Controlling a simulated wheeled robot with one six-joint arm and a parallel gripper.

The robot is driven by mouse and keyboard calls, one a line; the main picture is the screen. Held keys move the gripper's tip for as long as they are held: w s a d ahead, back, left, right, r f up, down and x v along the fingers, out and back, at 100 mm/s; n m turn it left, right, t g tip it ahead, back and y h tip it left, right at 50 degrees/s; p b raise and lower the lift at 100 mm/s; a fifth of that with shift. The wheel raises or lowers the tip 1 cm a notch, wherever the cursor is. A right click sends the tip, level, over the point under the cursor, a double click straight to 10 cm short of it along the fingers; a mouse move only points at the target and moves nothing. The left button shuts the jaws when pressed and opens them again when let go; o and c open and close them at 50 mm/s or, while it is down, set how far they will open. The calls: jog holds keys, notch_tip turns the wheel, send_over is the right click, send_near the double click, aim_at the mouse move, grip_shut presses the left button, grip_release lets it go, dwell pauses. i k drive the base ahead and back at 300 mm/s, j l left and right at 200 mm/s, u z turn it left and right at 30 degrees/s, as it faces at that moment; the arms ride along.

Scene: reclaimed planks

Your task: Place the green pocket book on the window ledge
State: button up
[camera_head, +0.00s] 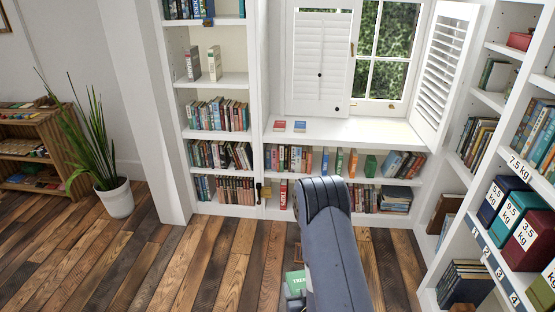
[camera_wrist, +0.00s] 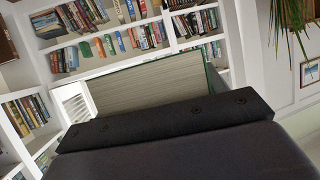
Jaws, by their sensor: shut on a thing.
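The green pocket book (camera_head: 295,281) shows in the head view low in the middle, beside my arm, with white lettering on its cover. In the wrist view its pale page block (camera_wrist: 150,85) and a dark green cover edge fill the middle. My gripper (camera_wrist: 165,120) is shut on it; a dark finger crosses the near side of the book. In the head view my arm hides most of the gripper and part of the book. The white window ledge (camera_head: 350,130) is below the window at the back, well away from the book.
A small red book (camera_head: 279,126) and a blue book (camera_head: 299,126) lie on the ledge's left part; its middle and right are clear. Full shelves stand below and beside it. Weighted boxes (camera_head: 526,240) stand on the right shelf. A potted plant (camera_head: 117,199) is at left. Plank floor (camera_head: 180,260) is open.

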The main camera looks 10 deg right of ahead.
aim_at(319, 127)
jog(key=i+j+z, duration=0.2)
jog(key=i+z, duration=0.25)
jog(key=i+j+z, duration=0.7)
jog(key=j+z, duration=0.25)
jog(key=i+j, duration=0.2)
jog(key=j, duration=0.15)
jog(key=i+j+z, duration=0.1)
jog(key=j, duration=0.3)
jog(key=i+j, duration=0.25)
jog(key=j, duration=0.15)
jog(key=i+j+z, duration=0.1)
jog(key=j, duration=0.25)
jog(key=i+j, duration=0.2)
jog(key=j, duration=0.2)
